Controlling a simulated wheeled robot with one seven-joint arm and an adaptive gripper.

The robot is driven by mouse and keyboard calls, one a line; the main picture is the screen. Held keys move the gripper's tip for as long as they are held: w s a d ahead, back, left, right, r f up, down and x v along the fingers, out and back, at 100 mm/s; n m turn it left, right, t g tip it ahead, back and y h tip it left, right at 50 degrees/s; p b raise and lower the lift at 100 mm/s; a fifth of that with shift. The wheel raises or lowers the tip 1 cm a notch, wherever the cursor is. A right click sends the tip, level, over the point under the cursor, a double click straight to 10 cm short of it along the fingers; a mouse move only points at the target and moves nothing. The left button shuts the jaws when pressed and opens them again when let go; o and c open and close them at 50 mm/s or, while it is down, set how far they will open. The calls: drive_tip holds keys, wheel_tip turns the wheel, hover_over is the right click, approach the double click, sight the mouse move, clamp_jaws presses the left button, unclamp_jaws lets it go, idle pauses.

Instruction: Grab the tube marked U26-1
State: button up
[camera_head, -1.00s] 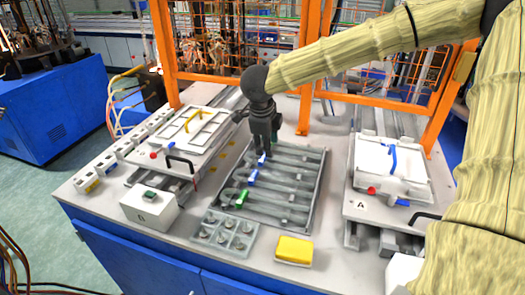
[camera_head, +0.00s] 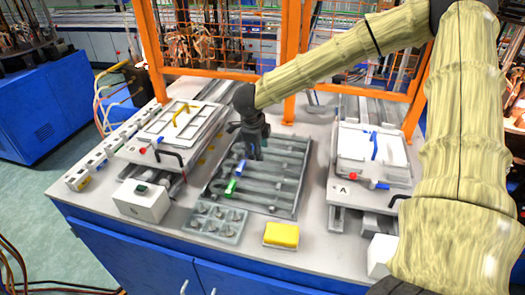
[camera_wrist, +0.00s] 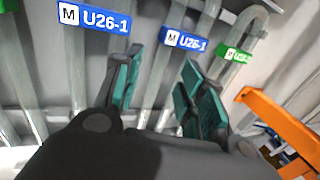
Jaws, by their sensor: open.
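Clear tubes with coloured tags lie side by side in a grey slotted rack (camera_head: 290,203). In the wrist view, one blue tag marked U26-1 (camera_wrist: 95,19) is at the upper left. A second blue U26-1 tag (camera_wrist: 185,40) is just beyond my fingertips, its tube running down between them in the picture. A green tag (camera_wrist: 235,57) is at the right, its text too small to read.
A metal tray with round wells (camera_head: 213,222) and a yellow block (camera_head: 281,235) stand in front of the rack. White-topped fixtures stand left (camera_head: 178,122) and right (camera_head: 370,153). Orange frame posts (camera_head: 296,65) rise behind. A white box (camera_head: 140,200) is at the front left.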

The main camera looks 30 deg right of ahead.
drive_tip(key=shift+x, duration=1.05)
drive_tip(key=shift+f, duration=0.2)
drive_tip(key=shift+w+d+f, duration=0.1)
drive_tip(key=shift+w+f, duration=0.05)
drive_tip(key=shift+w, duration=0.05)
clamp_jaws()
